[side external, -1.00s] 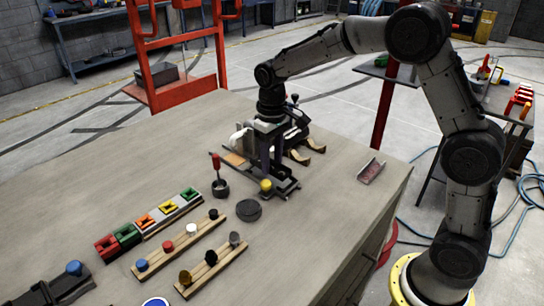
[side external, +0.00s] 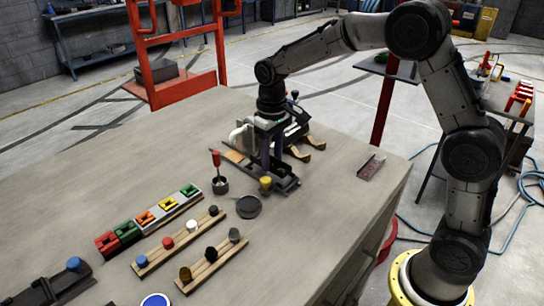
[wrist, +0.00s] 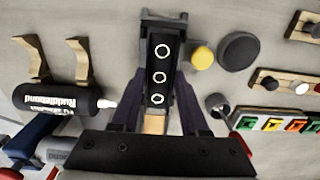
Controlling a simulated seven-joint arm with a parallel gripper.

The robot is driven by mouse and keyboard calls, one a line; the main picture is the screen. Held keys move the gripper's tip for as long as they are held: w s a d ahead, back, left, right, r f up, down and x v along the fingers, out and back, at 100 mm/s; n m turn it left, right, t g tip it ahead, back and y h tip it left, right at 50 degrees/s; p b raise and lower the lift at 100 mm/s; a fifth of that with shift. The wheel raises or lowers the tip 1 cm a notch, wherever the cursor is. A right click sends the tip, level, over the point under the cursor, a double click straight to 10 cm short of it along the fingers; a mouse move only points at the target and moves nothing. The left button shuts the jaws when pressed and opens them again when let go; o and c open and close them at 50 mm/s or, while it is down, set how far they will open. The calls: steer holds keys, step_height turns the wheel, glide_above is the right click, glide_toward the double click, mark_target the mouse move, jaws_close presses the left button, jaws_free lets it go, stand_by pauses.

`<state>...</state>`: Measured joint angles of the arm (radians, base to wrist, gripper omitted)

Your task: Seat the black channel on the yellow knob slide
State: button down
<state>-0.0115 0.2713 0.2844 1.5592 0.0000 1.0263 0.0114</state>
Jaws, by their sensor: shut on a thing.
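My gripper (wrist: 158,108) is shut on the black channel (wrist: 160,88), a long dark piece with three white rings on its face. In the wrist view the channel lies between the two purple fingers, over a dark slide base (wrist: 165,17). The yellow knob (wrist: 202,56) is just right of the channel there. In the side view the yellow knob (side external: 265,182) stands at the near side of the dark slide base (side external: 287,185), with my gripper (side external: 268,168) low over it. I cannot tell whether the channel touches the base; fingers hide part of it.
A dark round disc (side external: 248,207) and a cup with a red-handled tool (side external: 220,186) stand close to the slide. Wooden racks with knobs (side external: 183,242) lie at front left. A black bottle (wrist: 60,97) and wooden hooks (wrist: 80,60) are on the other side. A small tray (side external: 372,167) lies at right.

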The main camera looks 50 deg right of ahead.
steer(key=shift+f, duration=0.9)
stand_by(1.7)
steer(key=shift+c, duration=1.7)
jaws_free()
steer(key=shift+o, duration=0.2)
steer(key=o, duration=0.3)
steer(key=shift+r, duration=0.1)
steer(key=shift+r, duration=2.9)
